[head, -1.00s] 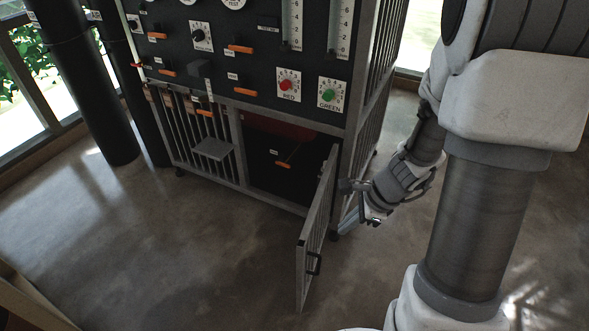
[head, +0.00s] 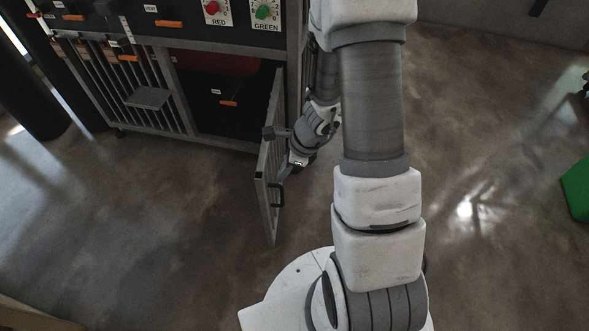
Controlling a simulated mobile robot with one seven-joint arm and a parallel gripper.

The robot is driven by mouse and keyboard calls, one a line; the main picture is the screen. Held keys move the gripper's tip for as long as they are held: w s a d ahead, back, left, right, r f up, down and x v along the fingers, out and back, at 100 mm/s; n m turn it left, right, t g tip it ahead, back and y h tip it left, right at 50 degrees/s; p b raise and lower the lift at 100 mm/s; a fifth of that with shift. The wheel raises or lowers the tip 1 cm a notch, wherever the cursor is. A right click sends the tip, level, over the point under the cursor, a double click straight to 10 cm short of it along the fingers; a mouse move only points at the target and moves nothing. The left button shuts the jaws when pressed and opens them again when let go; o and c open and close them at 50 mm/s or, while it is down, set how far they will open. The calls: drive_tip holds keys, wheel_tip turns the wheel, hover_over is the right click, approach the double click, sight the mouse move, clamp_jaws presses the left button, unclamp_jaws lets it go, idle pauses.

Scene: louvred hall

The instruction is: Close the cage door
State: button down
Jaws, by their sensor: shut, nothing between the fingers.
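The cage door (head: 268,166) is a grey barred panel, hinged at the right post of the cage (head: 200,140). It stands open, swung outward towards me. A dark handle (head: 278,195) is on its right-hand face near the free end. My gripper (head: 285,169) is shut and empty. It is on the right side of the door, close to the panel and a little above and behind the handle. I cannot tell whether it touches the door. The fingertips are small and partly unclear. The compartment (head: 205,115) behind the door is dark inside, with an orange tag.
The control panel with a red dial (head: 211,9) and a green dial (head: 264,12) sits above the cage. A green object (head: 577,187) is at the right edge. The floor (head: 150,220) left of the door is clear.

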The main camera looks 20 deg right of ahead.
drive_tip(key=shift+w+a+r, duration=0.1)
drive_tip(key=shift+w+a, duration=0.2)
drive_tip(key=shift+a, duration=0.25)
drive_tip(key=shift+w+a, duration=0.25)
drive_tip(key=shift+a, duration=0.3)
